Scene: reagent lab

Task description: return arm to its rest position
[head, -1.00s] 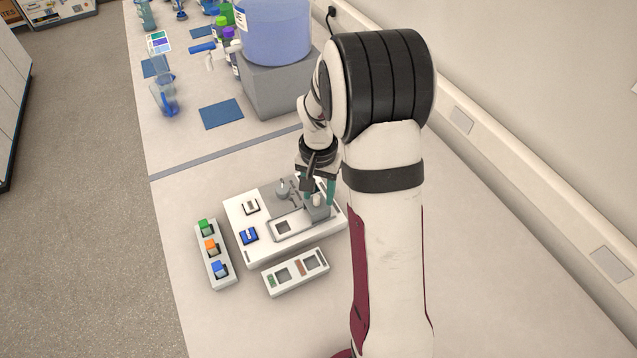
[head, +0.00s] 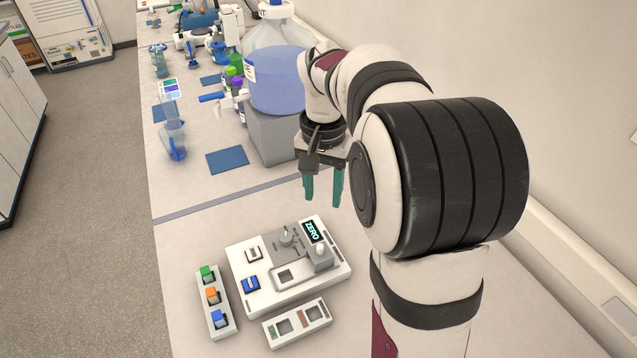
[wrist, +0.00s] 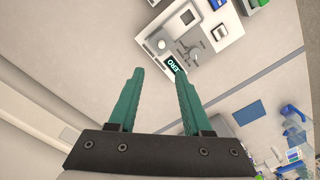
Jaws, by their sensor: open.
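My gripper (head: 323,188) is open and empty, its two teal fingers pointing down in the air beyond the white instrument. The fingers also show in the wrist view (wrist: 160,100), spread apart with nothing between them. The white instrument (head: 262,302) stands on the bench below, apart from my gripper. Its small dark display (head: 314,232) reads "ZERO", and it has a grey knob (head: 286,236) and a pale knob on a grey block (head: 320,252). The instrument also shows at the top of the wrist view (wrist: 222,48).
A rack with green, orange and blue-topped items (head: 226,325) stands left of the instrument, and a white tray (head: 270,340) in front. A large blue-liquid bottle (head: 277,80) sits on a grey block (head: 275,140) near my wrist. A wall runs along the right.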

